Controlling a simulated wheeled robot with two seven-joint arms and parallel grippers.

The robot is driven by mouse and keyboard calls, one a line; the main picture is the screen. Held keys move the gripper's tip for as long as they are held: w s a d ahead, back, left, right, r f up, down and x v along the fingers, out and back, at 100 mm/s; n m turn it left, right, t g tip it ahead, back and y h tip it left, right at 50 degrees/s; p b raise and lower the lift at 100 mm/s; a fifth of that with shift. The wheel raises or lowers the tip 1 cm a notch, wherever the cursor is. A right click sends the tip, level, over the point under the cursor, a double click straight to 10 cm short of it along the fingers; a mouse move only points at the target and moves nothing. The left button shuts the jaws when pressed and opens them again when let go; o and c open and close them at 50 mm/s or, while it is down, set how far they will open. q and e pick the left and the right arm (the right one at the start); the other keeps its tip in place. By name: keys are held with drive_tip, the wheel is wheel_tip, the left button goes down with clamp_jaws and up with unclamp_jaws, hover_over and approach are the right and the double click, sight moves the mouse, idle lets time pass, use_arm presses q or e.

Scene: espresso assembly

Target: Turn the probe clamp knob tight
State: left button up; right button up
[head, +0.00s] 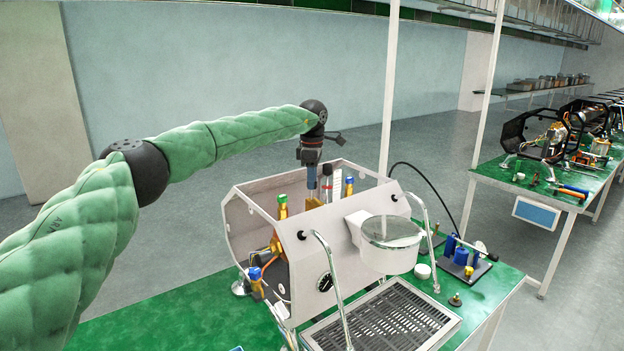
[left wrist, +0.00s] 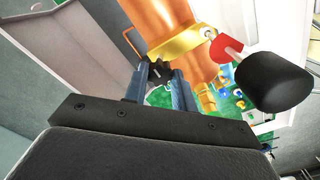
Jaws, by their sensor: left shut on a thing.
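The probe clamp knob (left wrist: 160,70) is small, dark and lobed in the left wrist view, beside a gold band (left wrist: 185,45) around a copper-orange cylinder (left wrist: 165,15). My left gripper (left wrist: 163,82) is shut on the knob, one finger on each side, and the fingers partly hide it. In the head view my left gripper (head: 312,187) points down into the open top of the espresso machine (head: 315,250); the knob cannot be made out there. A black-capped part (left wrist: 272,80) with a red collar is close to the right of the fingers. My right gripper is not in view.
The machine's pale frame walls surround the gripper. Valves with blue and green caps (head: 349,186) stand nearby. A round grey container (head: 390,245) is at the front, above a drip grate (head: 385,320). Blue parts (head: 460,257) lie at the right of the green table.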

use_arm(q)
drive_tip(key=shift+m+b, duration=0.35)
drive_tip(key=shift+m, duration=0.25)
drive_tip(key=shift+m+b, duration=0.3)
drive_tip(key=shift+m, duration=1.4)
drive_tip(key=m, duration=0.2)
drive_tip(key=shift+m+b, duration=0.3)
drive_tip(key=shift+b, duration=0.1)
drive_tip(key=shift+r+m, duration=0.15)
drive_tip(key=shift+m, duration=1.55)
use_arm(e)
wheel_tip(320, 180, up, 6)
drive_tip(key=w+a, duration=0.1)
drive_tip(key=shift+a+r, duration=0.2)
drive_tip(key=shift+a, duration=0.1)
